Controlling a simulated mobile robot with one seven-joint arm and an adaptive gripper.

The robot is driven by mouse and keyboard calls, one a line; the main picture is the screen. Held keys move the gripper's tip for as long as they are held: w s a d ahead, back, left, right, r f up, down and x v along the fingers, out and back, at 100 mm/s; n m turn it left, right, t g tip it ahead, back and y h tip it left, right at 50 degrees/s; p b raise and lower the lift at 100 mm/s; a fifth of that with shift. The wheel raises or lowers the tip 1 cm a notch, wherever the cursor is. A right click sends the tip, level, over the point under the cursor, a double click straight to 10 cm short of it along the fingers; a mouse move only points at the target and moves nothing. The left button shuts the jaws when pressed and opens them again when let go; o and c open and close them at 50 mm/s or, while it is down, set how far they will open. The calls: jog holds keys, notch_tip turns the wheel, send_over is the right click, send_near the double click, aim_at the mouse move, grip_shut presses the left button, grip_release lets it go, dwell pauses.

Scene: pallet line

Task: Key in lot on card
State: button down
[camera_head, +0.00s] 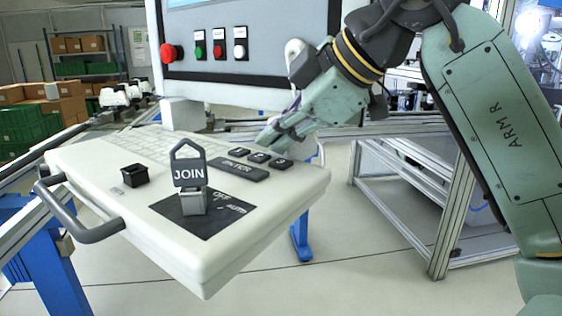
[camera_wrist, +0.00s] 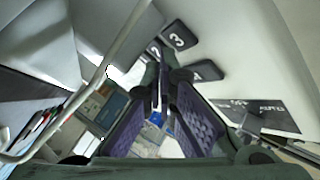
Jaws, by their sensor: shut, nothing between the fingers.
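A pale console carries three black keys in a row (camera_head: 259,157) and a wide ENTER key (camera_head: 240,169). In the wrist view, a key marked 3 (camera_wrist: 176,36) shows near the fingers, beside a wider dark key (camera_wrist: 206,72).
A small black block (camera_head: 135,175) sits on the console's left, near a grey handle (camera_head: 88,232). A panel with a red stop button (camera_head: 171,53) and smaller buttons rises behind. An aluminium frame table (camera_head: 400,190) stands to the right. Open floor lies between.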

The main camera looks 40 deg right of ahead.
aim_at(279, 164)
jog(key=shift+f, duration=0.4)
jog(key=shift+f+b, duration=0.5)
jog(key=shift+b, duration=0.15)
dwell(0.4)
jog(key=shift+r+p, duration=0.8)
jog(key=shift+r, duration=0.15)
notch_tip(279, 164, up, 3)
jog(key=p, duration=0.2)
jog(key=shift+p, duration=0.3)
jog(key=shift+r, duration=1)
